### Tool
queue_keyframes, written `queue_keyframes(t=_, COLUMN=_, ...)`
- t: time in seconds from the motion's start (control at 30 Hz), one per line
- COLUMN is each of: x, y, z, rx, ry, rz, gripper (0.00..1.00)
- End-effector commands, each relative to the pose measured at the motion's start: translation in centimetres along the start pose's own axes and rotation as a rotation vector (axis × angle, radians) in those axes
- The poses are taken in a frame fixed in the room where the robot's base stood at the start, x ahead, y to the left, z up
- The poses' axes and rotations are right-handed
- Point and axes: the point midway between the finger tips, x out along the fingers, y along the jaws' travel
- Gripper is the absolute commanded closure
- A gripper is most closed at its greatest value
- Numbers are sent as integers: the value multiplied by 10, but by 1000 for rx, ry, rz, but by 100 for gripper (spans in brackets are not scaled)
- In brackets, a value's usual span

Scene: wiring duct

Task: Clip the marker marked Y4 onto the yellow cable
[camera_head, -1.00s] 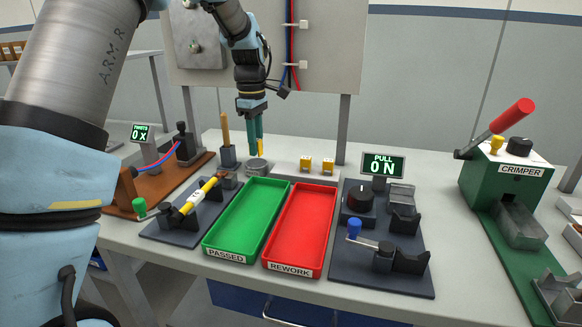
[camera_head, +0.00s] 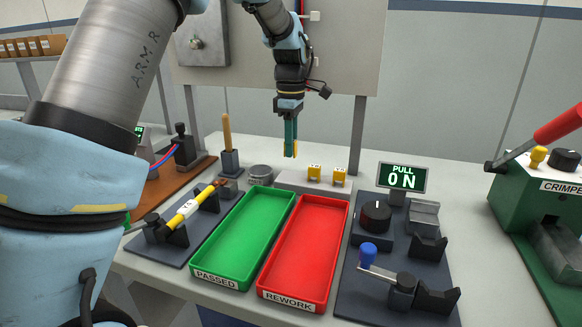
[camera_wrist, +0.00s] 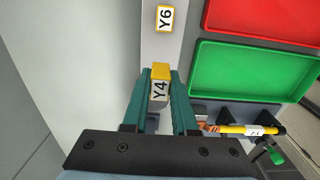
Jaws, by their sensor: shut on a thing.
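My gripper (camera_head: 290,148) is shut on the yellow marker (camera_head: 294,149) and holds it in the air, above and left of the marker rack. In the wrist view my gripper's teal fingers (camera_wrist: 160,103) grip the marker, whose white face (camera_wrist: 160,91) reads Y4. The yellow cable (camera_head: 185,215) lies tilted in a dark holder at the left of the bench, with a white band around its middle. The cable also shows at the lower right of the wrist view (camera_wrist: 233,129), apart from my gripper.
Two yellow markers, one left (camera_head: 314,172) and one right (camera_head: 339,176), sit on the pale rack; one reads Y6 (camera_wrist: 165,18). The green PASSED tray (camera_head: 282,203) and red REWORK tray (camera_head: 342,218) are empty. A pull tester (camera_head: 403,178) and crimper (camera_head: 545,210) stand right.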

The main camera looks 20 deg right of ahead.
Motion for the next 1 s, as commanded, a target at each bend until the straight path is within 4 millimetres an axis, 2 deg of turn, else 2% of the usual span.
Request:
queue_keyframes(t=0.43, x=52, y=-1, z=0, rx=0, ry=0, rz=-2, gripper=100)
queue_keyframes(t=0.87, x=62, y=0, z=0, rx=0, ry=0, rz=1, gripper=100)
queue_keyframes(t=0.9, x=62, y=0, z=0, rx=0, ry=0, rz=1, gripper=73)
queue_keyframes(t=1.0, x=61, y=0, z=0, rx=0, ry=0, rz=1, gripper=62)
